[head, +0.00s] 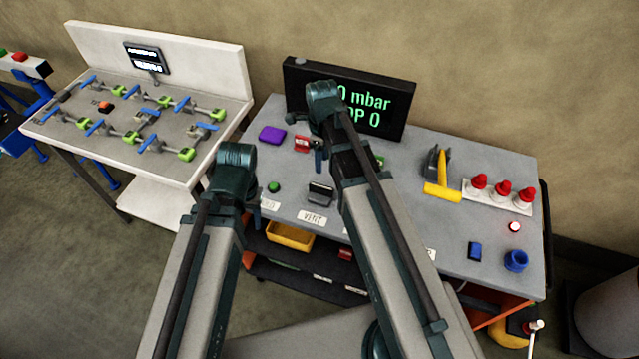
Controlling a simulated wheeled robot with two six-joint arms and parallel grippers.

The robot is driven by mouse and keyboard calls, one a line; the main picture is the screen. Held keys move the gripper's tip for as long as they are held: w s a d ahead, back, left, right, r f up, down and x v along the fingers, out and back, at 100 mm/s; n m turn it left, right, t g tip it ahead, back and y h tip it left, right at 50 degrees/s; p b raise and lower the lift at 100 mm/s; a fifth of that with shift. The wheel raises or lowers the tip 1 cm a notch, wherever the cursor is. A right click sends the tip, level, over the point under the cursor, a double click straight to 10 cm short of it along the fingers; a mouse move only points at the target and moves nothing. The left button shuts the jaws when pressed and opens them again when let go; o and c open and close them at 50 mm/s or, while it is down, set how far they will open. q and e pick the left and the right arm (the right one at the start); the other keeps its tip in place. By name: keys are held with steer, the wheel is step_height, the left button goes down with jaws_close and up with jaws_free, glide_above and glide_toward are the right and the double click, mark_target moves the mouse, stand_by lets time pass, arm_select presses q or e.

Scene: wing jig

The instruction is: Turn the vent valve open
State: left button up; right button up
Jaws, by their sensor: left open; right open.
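A white label reading VENT (312,217) lies on the grey bench near its front edge. Just behind it stands a small dark block with a grey face (320,194), apparently the vent valve; its handle position is too small to tell. My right gripper (319,158) hangs below its wrist, behind that block and near a red block, partly hidden by my arm. It is open and looks empty. My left gripper (254,212) is mostly hidden behind its own wrist at the bench's left front edge, left of the VENT label. It is open.
A black display (387,105) reading 0 mbar stands at the back. A purple block (271,135), green button (273,187), yellow-handled tool (442,190), red-topped items (503,189) and blue cup (516,261) sit on the bench (400,225). A clamp table (65,128) stands left.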

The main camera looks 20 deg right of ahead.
mark_target(322, 186)
step_height(322, 186, down, 14)
steer(key=b, duration=1.3)
steer(key=shift+r, duration=0.15)
steer(key=shift+r, duration=0.1)
steer(key=shift+c, duration=0.3)
jaws_close()
